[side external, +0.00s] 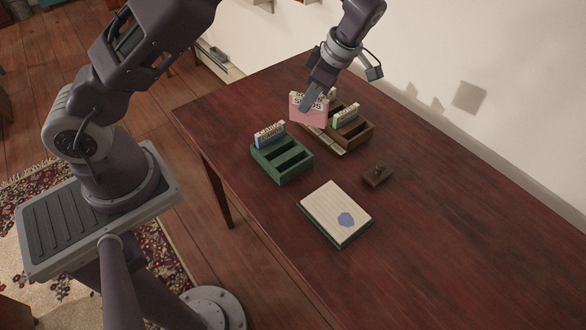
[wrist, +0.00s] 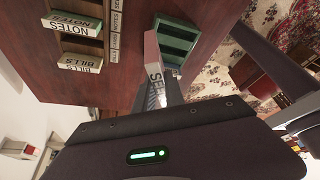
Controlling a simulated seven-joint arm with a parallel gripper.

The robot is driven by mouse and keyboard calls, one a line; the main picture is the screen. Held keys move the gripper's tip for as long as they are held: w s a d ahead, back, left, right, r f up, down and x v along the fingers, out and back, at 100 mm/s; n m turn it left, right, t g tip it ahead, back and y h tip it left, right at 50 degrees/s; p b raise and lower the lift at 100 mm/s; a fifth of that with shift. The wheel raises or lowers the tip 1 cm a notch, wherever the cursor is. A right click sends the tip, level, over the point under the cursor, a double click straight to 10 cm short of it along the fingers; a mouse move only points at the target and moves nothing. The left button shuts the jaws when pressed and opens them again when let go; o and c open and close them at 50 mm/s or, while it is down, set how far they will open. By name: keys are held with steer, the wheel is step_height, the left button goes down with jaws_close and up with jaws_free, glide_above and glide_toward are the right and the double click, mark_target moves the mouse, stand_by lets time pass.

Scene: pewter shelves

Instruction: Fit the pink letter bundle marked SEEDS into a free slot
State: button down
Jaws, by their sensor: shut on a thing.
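The pink letter bundle (side external: 309,112), with a white top band marked SEEDS, is held upright by my gripper (side external: 309,103) above the table, in front of the brown rack. In the wrist view the SEEDS bundle (wrist: 153,62) shows edge-on, and my gripper is shut on it. The brown slotted rack (side external: 362,135) holds bundles marked NOTES (wrist: 72,28) and BILLS (wrist: 80,65), with dark empty slots visible. The green slotted rack (side external: 287,176) holds a blue bundle (side external: 270,133) at its back, with open slots in front. It also shows in the wrist view (wrist: 177,38), beyond the bundle.
A cream label strip (side external: 328,143) lies along the brown rack's near side. A lined notepad (side external: 334,208) with a blue blot lies nearer, and a small dark brown block (side external: 377,176) sits right of the racks. The table's right part is clear.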

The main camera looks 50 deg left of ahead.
mark_target(293, 151)
steer(key=s+n+h, duration=0.1)
steer(key=n, duration=0.2)
steer(key=s+r+n+g+h, duration=0.1)
steer(key=s+n, duration=0.1)
steer(key=n, duration=0.1)
steer(key=s+r+n+g+h, duration=0.1)
steer(key=n, duration=0.2)
steer(key=shift+s+d+n, duration=0.3)
steer(key=shift+d, duration=0.05)
steer(key=f, duration=0.5)
steer(key=f+n, duration=0.1)
steer(key=f, duration=0.3)
steer(key=s+f+n+h, duration=0.1)
steer(key=f, duration=0.4)
steer(key=shift+d+f, duration=0.2)
steer(key=shift+f, duration=0.1)
steer(key=c, duration=1.4)
jaws_free()
